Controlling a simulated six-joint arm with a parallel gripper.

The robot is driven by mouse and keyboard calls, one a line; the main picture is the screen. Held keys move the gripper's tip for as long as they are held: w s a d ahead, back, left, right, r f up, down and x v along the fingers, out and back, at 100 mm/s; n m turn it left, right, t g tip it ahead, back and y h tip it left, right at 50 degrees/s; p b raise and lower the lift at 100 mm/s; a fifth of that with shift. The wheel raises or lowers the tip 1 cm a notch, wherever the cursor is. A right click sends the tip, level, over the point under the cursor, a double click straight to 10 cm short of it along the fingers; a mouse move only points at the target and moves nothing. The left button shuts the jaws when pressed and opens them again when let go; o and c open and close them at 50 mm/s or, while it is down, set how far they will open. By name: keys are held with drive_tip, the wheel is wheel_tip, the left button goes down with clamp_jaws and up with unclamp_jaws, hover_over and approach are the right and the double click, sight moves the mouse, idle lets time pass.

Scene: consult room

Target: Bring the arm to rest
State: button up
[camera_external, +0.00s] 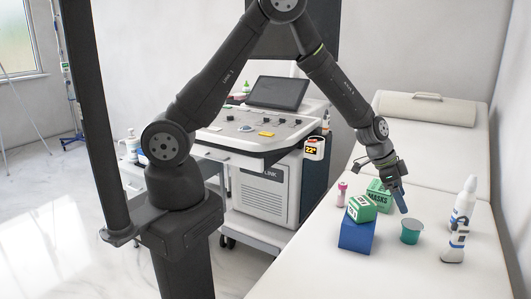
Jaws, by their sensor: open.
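My arm reaches over from its base at the left, with its end bent down above the white examination couch (310,262). My gripper (400,205) is open and points down between a green masks box (380,190) and a teal cup (411,232). I see nothing held in it. The fingers are small in this view, and whether they touch anything cannot be told.
A green-and-white box (361,208) sits on a blue box (356,236), beside a small pink-capped bottle (341,193). White bottles (463,205) stand at the right. A medical cart (268,185) with a screen (278,93) stands behind. The couch's front is clear.

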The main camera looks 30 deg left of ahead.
sight(414, 227)
drive_tip(key=x, duration=1.2)
drive_tip(key=shift+w+f, duration=0.1)
drive_tip(key=shift+f, duration=0.1)
drive_tip(key=shift+r, duration=0.6)
drive_tip(key=shift+f, duration=0.1)
